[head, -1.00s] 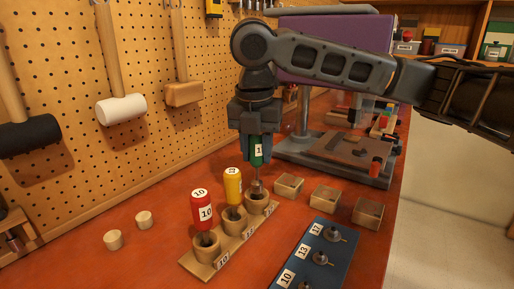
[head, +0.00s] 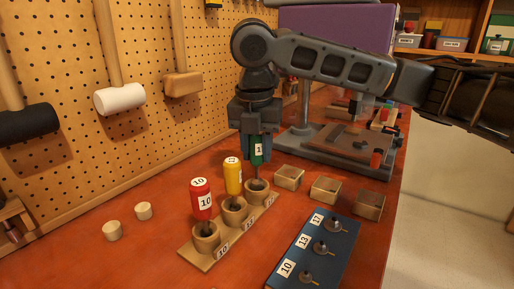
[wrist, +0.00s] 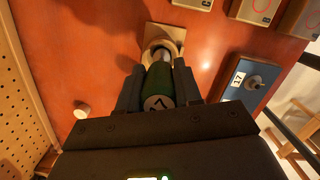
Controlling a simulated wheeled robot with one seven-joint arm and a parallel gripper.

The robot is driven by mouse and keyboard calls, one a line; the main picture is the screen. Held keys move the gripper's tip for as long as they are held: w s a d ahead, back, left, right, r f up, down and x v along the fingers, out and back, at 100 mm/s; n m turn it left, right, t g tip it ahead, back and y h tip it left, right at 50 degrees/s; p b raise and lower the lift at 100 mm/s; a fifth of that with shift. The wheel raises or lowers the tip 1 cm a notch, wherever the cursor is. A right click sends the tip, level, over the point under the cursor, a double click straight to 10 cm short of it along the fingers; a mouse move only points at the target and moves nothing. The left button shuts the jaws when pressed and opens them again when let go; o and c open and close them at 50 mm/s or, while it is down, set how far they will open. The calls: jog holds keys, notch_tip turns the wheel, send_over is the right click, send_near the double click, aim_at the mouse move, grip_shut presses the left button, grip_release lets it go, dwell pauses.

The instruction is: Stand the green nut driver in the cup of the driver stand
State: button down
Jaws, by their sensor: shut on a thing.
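My gripper (head: 257,152) is shut on the green nut driver (head: 257,150), held upright with its shaft pointing down. In the wrist view, the driver's green handle (wrist: 159,84) sits between the fingers, with a 17 label on its end. The driver stand (head: 205,259) is a wooden strip with three round cups. The shaft's lower end is at the mouth of the far cup (head: 256,196) and seems to enter it; how deep is hidden. The red driver (head: 202,200) and the yellow driver (head: 233,176) stand in the near and middle cups.
A blue board (head: 333,255) with sockets labelled 10, 13 and 17 lies right of the stand. Three small wooden boxes (head: 325,190) sit behind it. Two wooden pegs (head: 112,231) stand at left, near the pegboard (head: 150,120). A drill-press base (head: 335,150) stands behind.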

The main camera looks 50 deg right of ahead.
jog(key=shift+f+b, duration=0.55)
jog(key=shift+f, duration=0.5)
jog(key=c, duration=0.7)
grip_release()
notch_tip(320, 180, up, 10)
jog(key=p, duration=0.9)
